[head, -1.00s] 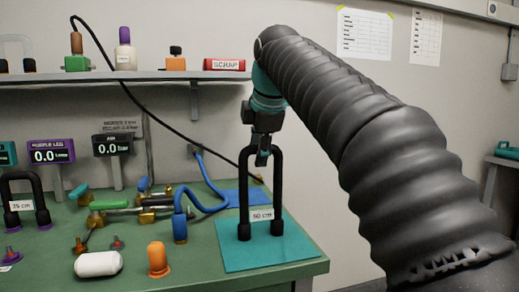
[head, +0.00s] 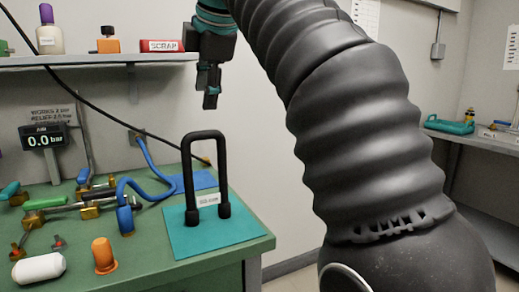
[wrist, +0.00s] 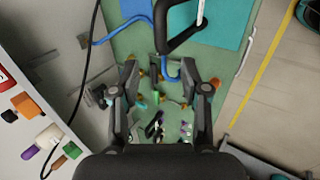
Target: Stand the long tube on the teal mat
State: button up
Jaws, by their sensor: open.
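The long tube (head: 187,170) is a black inverted U with a white label. It stands upright, both feet on the teal mat (head: 243,228) at the bench's front right corner. My gripper (head: 210,98) is above the tube and slightly to its right, apart from it and empty. In the wrist view the gripper (wrist: 162,85) shows its two fingers spread wide. The tube (wrist: 178,40) shows beyond the fingertips there, and the teal mat (wrist: 220,22) lies at the top.
A blue hose (head: 148,165) and a blue mat (head: 196,181) lie behind the teal mat. A shelf with a red scrap sign (head: 163,46) runs along the wall.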

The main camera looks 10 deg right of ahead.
jog(key=s+d+f+m, duration=0.5)
jog(key=s+f+m, duration=0.2)
jog(key=f, duration=0.6)
jog(key=s+d+f+m+h, duration=0.1)
jog(key=s+d+f+m, duration=0.4)
jog(key=f, duration=0.8)
jog(key=s+d+f+m+g, duration=0.1)
jog(key=s+d+f+m, duration=0.4)
jog(key=s+f+m, duration=0.4)
notch_tip(320, 180, down, 4)
jog(key=shift+s+f+h, duration=0.25)
jog(key=shift+s+h, duration=0.1)
jog(key=shift+h, duration=0.05)
